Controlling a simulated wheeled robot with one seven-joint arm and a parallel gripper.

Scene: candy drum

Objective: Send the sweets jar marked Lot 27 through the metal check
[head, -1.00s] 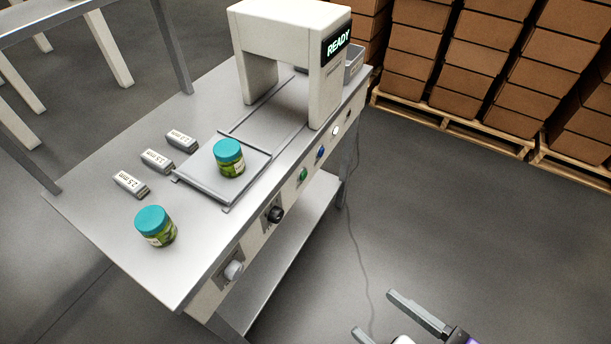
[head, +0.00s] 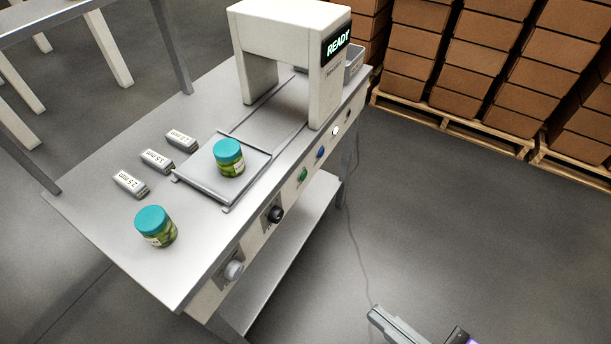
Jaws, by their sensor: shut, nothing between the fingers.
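One sweets jar (head: 229,159) with a teal lid and green contents stands upright on the sliding tray (head: 204,187) in front of the metal detector arch (head: 291,37). A second, similar jar (head: 156,227) stands upright on the bare table at the front left. The lot marks on both labels are too small to read. The arch's display (head: 338,41) reads READY. My gripper (head: 374,316) is shut and empty, low at the bottom right, off the table and well away from both jars.
Several test blocks marked in mm, one reading 2.5 mm (head: 130,184), lie left of the tray. The table's front panel has a black knob (head: 275,214), a grey knob (head: 233,270), a green button (head: 302,175) and a blue button (head: 320,152). A grey bin (head: 354,60) stands behind the arch. Stacked cartons (head: 480,85) fill the back right.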

